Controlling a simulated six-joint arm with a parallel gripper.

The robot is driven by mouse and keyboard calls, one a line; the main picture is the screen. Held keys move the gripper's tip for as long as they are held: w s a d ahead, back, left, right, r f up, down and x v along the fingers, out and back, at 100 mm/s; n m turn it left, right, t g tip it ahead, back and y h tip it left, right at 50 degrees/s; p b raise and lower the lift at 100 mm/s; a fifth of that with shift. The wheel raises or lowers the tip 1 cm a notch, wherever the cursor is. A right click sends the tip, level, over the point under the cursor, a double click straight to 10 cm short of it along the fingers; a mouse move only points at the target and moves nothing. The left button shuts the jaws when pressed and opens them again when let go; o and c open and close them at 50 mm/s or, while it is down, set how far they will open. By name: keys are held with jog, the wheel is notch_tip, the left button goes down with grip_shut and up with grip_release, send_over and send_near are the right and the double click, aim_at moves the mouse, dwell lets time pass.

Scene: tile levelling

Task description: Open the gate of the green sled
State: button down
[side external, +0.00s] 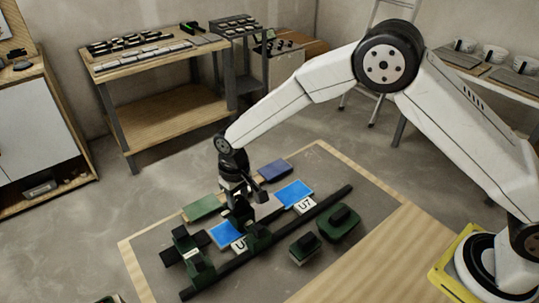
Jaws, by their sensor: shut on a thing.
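My gripper (238,203) points down over the work board and is shut on a small dark part at its tips. That part seems to belong to a dark green sled (260,240) beside the long black rail (298,228). The jaws and arm hide much of it, so I cannot tell how its gate stands. Another dark green piece with black parts and a white label (187,243) sits at the rail's left end.
Bright blue tiles (295,192), a grey tile (268,209), a green tile (204,207) and a dark blue tile (275,170) lie on the board. Two green blocks with black handles (304,248) (340,224) stand in front of the rail. The wooden table (385,255) is bare at right.

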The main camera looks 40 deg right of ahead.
aim_at(238, 199)
jog(key=m, duration=0.5)
dwell(0.6)
jog(key=shift+c, duration=1.3)
grip_release()
jog(key=shift+r, duration=0.1)
jog(key=shift+r, duration=3.8)
